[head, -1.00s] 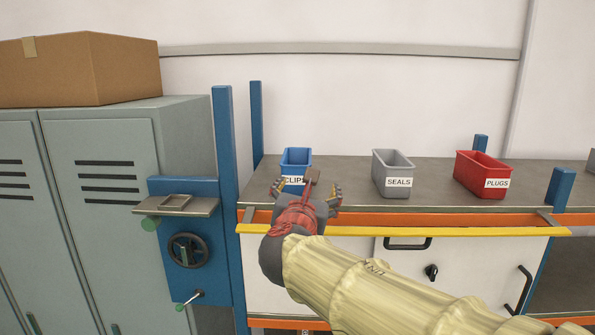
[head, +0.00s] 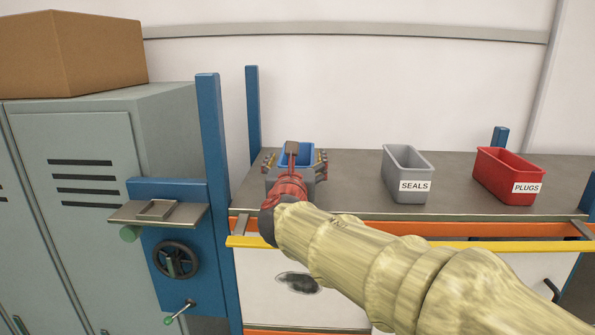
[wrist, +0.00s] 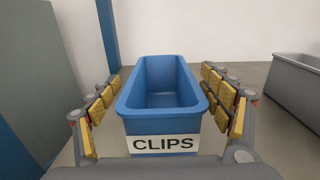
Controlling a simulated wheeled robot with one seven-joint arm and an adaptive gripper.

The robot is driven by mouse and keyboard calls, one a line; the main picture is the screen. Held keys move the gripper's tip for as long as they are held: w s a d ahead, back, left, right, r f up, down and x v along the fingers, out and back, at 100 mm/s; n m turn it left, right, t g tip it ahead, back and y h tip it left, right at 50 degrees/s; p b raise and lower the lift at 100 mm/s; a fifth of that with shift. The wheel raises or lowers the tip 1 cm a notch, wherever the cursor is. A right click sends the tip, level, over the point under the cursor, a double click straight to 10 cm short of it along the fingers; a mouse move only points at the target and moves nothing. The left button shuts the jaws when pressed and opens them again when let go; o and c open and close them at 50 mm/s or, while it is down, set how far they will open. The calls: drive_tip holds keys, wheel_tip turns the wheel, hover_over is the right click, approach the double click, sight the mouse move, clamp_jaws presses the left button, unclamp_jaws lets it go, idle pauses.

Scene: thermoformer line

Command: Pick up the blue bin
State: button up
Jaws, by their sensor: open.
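The blue bin (head: 297,155) stands upright on the grey worktop, at its left end. In the wrist view the blue bin (wrist: 162,117) is seen from its short end, with a white CLIPS label and an empty inside. My gripper (head: 293,165) is open around the bin in the head view and hides most of its front. In the wrist view my gripper (wrist: 160,100) has its yellow-padded fingers on both sides of the bin. A gap shows on the left; on the right the fingers look close to the wall, and I cannot tell if they touch.
A grey SEALS bin (head: 407,172) and a red PLUGS bin (head: 507,175) stand to the right on the worktop (head: 350,180). A blue post (head: 253,115) rises behind left, and a nearer post (head: 215,150) stands left. An orange and yellow edge runs along the front.

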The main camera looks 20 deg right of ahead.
drive_tip(key=shift+p+x, duration=0.45)
drive_tip(key=shift+x, duration=1.45)
drive_tip(key=shift+s, duration=0.1)
drive_tip(key=shift+c, duration=0.2)
drive_tip(key=shift+c, duration=0.7)
drive_tip(key=c, duration=1)
